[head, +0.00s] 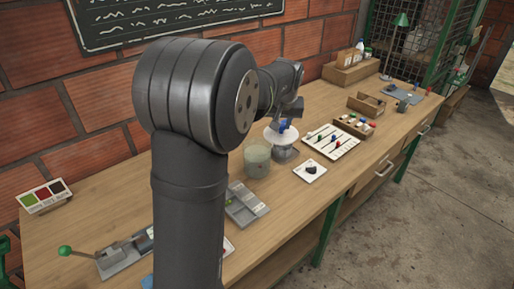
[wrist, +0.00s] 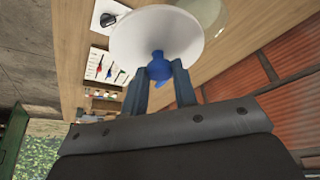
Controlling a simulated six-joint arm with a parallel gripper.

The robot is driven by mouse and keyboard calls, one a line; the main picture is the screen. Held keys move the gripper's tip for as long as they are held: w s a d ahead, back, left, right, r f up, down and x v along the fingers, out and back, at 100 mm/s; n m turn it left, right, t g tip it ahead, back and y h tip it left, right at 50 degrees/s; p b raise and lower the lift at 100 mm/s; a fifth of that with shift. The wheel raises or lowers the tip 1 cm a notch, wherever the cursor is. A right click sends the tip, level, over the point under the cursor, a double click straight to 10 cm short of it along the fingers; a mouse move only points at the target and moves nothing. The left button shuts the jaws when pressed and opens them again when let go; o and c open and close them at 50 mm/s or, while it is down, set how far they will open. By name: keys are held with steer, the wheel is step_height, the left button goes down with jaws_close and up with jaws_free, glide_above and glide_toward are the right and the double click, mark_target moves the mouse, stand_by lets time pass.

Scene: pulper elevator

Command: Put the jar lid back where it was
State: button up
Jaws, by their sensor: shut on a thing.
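The jar lid is a white disc (head: 281,134) with a blue knob. My gripper (wrist: 160,78) is shut on the blue knob. In the wrist view the lid's white disc (wrist: 155,38) spreads beyond my fingertips. A translucent pale green jar (head: 257,161) stands on the workbench, just left of the lid in the head view. Part of a clear round vessel, likely this jar, shows at the top right of the wrist view (wrist: 205,10). A grey metal object (head: 284,153) stands below the lid in the head view; whether the lid touches it I cannot tell.
A white card with a dark piece (head: 310,171) and a white board with coloured tools (head: 331,142) lie to the right. A grey tray (head: 245,204) lies in front of the jar. Wooden boxes (head: 353,125) stand farther back. A brick wall (head: 95,130) borders the bench.

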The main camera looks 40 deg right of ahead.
steer(key=shift+s+d, duration=0.3)
steer(key=shift+s, duration=0.05)
steer(key=w+a+f, duration=0.2)
steer(key=w+f, duration=0.4)
steer(key=w, duration=0.5)
steer(key=shift+f, duration=2.45)
jaws_close()
steer(key=o, duration=1)
jaws_free()
steer(key=shift+r, duration=0.15)
steer(key=v, duration=1.2)
steer(key=shift+w, duration=0.2)
